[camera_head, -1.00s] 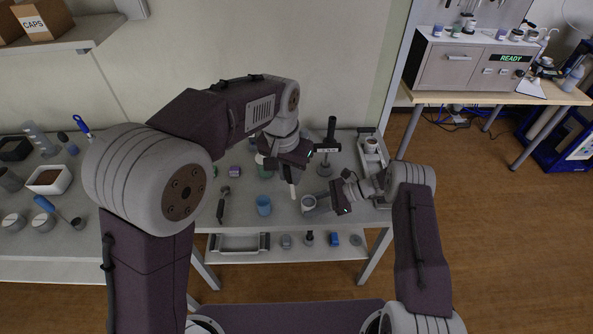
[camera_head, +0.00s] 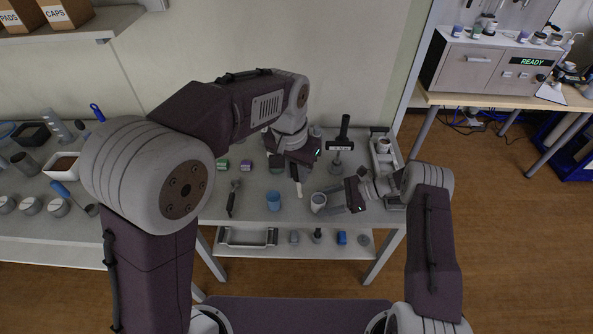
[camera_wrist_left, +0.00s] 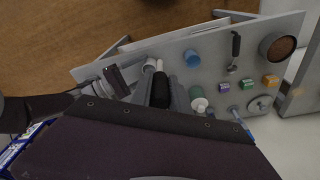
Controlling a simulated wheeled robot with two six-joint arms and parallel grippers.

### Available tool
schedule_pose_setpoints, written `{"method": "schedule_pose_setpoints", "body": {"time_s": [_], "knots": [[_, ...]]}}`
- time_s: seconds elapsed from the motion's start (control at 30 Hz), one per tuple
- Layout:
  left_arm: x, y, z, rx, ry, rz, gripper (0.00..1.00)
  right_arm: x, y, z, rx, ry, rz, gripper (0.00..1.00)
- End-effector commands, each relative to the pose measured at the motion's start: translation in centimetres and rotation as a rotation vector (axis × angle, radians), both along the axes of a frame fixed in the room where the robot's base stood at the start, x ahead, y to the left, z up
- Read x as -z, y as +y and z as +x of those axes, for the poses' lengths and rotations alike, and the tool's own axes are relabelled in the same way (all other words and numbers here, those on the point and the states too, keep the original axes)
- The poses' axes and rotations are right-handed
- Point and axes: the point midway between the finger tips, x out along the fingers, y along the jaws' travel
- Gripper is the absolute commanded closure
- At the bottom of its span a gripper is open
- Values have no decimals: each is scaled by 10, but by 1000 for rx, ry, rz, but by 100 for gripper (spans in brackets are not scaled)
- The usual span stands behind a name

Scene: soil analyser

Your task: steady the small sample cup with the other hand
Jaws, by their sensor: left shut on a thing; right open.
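The small sample cup (camera_head: 318,201) is a pale, open-topped cup standing upright near the front of the grey bench. My right gripper (camera_head: 332,208) is open at the right side of the cup, with its fingers low beside it. I cannot tell whether they touch it. My left gripper (camera_head: 297,175) is above and left of the cup, shut on a thin tool with a dark handle and a pale lower end (camera_head: 299,188). The dark handle (camera_wrist_left: 161,88) shows between the fingers in the left wrist view. The tool's tip is beside the cup's rim.
A blue cup (camera_head: 273,201) stands left of the sample cup, with a dark-handled tool (camera_head: 233,198) beyond it. A black-handled press-like stand (camera_head: 342,155) and a tray (camera_head: 383,160) are behind and right. The lower shelf (camera_head: 290,250) holds several small items.

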Motion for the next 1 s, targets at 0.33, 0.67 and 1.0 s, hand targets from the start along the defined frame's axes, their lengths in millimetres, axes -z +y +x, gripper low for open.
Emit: {"method": "schedule_pose_setpoints", "body": {"time_s": [0.33, 0.67, 1.0], "knots": [[0, 0, 0, 0, 0, 0, 100, -41, -75, 1, 4, -2, 0, 37], [0, 0, 0, 0, 0, 0, 100, -51, -93, 0, 0, 1, 0, 37], [1, 21, 9, -58, 0, 0, 100, -85, -74, 16, -56, -77, -32, 37]]}}
